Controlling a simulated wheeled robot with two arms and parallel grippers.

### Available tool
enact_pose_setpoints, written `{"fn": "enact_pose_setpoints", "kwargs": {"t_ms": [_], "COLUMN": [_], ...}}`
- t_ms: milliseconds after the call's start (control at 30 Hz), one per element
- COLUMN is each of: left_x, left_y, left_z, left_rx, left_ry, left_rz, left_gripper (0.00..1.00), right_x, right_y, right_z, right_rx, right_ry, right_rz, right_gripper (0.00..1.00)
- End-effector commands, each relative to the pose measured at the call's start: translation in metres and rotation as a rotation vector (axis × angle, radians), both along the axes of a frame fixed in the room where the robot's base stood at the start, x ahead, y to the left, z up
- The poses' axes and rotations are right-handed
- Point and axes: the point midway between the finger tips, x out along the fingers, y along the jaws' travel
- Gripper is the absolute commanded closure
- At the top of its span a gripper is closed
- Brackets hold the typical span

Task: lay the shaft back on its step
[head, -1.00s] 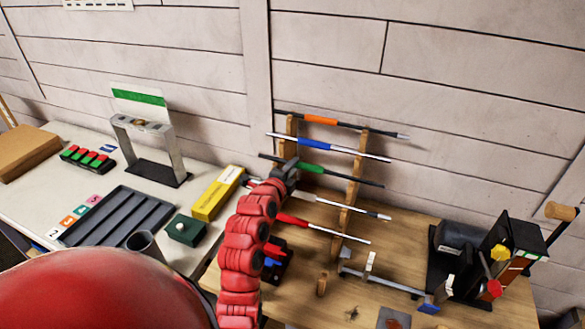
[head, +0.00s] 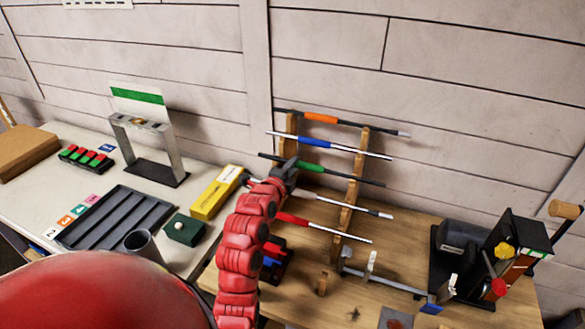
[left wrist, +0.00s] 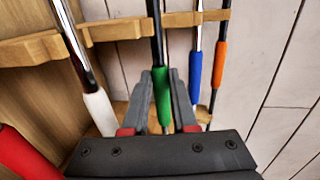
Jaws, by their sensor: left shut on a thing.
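The shaft with the green band (head: 312,168) lies across the stepped wooden rack (head: 349,196), between the blue-banded shaft (head: 315,142) above it and the white-banded shaft (head: 303,194) below it. My left gripper (head: 291,167) is at the green band, near the rack's left post. In the left wrist view, the green band (left wrist: 164,96) runs between the two fingers of my left gripper (left wrist: 166,82), which is shut on it. Whether the shaft touches its step or is slightly above it, I cannot tell. My right gripper is not in view.
An orange-banded shaft (head: 321,118) lies on the top step and a red-banded one (head: 292,218) lies low on the rack. A black machine (head: 490,255) stands at the right. A yellow box (head: 216,192) and a grey tray (head: 118,217) are at left.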

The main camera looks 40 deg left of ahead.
Motion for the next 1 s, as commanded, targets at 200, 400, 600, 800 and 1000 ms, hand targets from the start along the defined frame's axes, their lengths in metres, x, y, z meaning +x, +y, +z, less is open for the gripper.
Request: {"fn": "enact_pose_setpoints", "kwargs": {"t_ms": [200,400,600,800,1000], "left_x": [0.000,0.000,-0.001,-0.019,-0.056], "left_y": [0.000,0.000,0.000,-0.003,-0.012], "left_z": [0.000,0.000,0.000,0.001,0.006], "left_rx": [0.000,0.000,0.000,0.001,0.003], "left_ry": [0.000,0.000,0.000,0.000,-0.001], "left_rz": [0.000,0.000,0.000,0.003,0.004], "left_gripper": [0.52,0.39,0.39,0.39,0.39], "right_x": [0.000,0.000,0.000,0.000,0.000], "right_y": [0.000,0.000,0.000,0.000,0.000], "right_z": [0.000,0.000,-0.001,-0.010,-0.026], "right_rx": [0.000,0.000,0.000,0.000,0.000], "right_ry": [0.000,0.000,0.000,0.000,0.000], "right_rz": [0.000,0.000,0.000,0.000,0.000], "right_gripper": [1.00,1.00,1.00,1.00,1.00]}}
